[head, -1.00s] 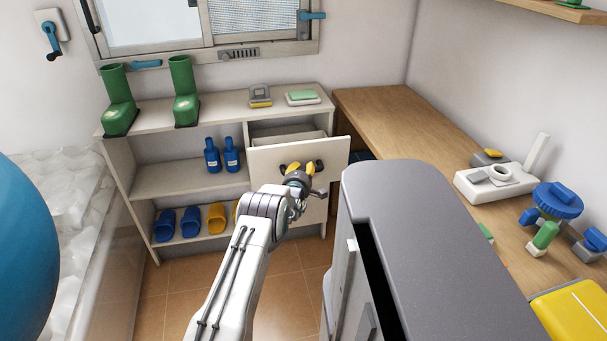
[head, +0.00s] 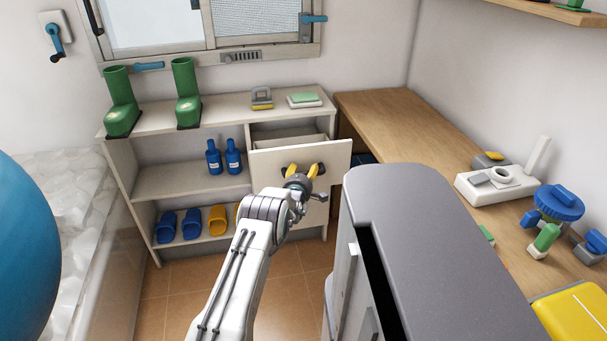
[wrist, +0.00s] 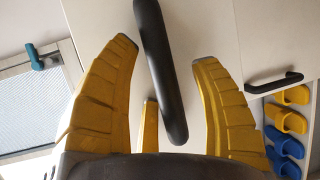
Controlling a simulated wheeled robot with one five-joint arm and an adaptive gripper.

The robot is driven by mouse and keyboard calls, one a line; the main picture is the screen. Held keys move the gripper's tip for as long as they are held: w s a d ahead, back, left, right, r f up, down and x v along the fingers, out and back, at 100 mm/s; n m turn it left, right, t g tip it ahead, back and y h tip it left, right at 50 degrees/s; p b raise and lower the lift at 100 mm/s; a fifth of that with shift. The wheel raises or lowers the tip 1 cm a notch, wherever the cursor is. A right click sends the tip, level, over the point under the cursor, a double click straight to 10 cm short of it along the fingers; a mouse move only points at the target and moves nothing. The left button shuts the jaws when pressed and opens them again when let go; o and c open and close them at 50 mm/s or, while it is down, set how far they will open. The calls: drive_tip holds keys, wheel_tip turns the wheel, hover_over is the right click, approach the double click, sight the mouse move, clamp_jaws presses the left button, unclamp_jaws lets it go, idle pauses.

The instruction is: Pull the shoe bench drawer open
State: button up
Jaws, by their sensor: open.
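The shoe bench (head: 215,108) is pale and stands under the window. Its upper right drawer (head: 268,162) is pulled partly out, and the drawer's inside shows behind the front panel. My gripper (head: 303,170) is at the drawer front, with its yellow fingers by the dark handle (head: 320,168). In the wrist view the dark bar handle (wrist: 160,65) runs between the open yellow fingers (wrist: 166,50), with gaps on both sides. A second dark handle (wrist: 273,82) shows on the panel below. My wrist hides part of the lower panel in the head view.
Green boots (head: 185,95) stand on the bench top; blue bottles (head: 223,158) and slippers (head: 190,224) are on its shelves. A grey-topped cabinet (head: 420,240) stands close on my right, beside the wooden counter (head: 400,120). Tiled floor (head: 285,275) is clear before the bench.

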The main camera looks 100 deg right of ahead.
drive_tip(key=v, duration=1.2)
idle(0.5)
idle(0.7)
